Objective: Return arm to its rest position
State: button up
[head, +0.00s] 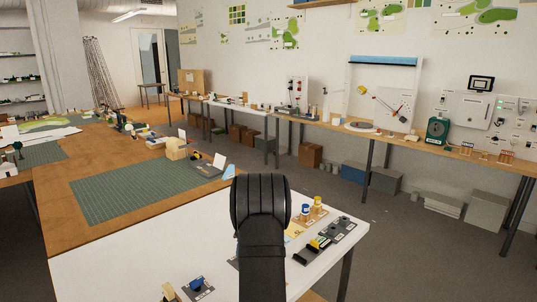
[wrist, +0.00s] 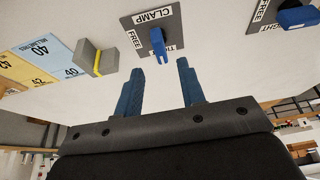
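My gripper (wrist: 160,70) shows in the wrist view as two blue fingers standing well apart, with nothing between them. Beyond the fingertips, a blue clamp lever (wrist: 157,42) sits on a grey plate (wrist: 141,26) with white labels reading "CLAMP" and "FREE". The fingers look apart from it. In the head view my black arm rises in the middle foreground and hides the gripper and part of the white table (head: 130,262).
In the wrist view a second labelled plate with a blue part (wrist: 298,18) is at upper right. A grey block with a yellow band (wrist: 96,60) and numbered cards (wrist: 47,55) are at left. A green mat (head: 130,190) lies beyond.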

jog(key=x, duration=0.6)
jog(key=shift+f, duration=0.15)
jog(key=m+h, duration=0.1)
jog(key=m, duration=0.2)
jog(key=shift+a+m+t, duration=0.1)
jog(key=shift+m+t, duration=0.3)
jog(key=shift+s+a+m+h, duration=0.1)
jog(key=shift+m+h, duration=0.8)
jog(key=shift+m, duration=0.9)
jog(key=shift+m, duration=0.3)
jog(key=s+d+r+n+y, duration=0.15)
jog(key=r+n, duration=0.25)
jog(key=r, duration=0.4)
jog(key=s+d+r+n+y, duration=0.1)
jog(key=s+d+r+n, duration=0.2)
jog(key=r, duration=0.5)
jog(key=shift+g, duration=0.3)
jog(key=x, duration=1.7)
jog(key=shift+s+d, duration=0.1)
jog(key=shift+d, duration=0.1)
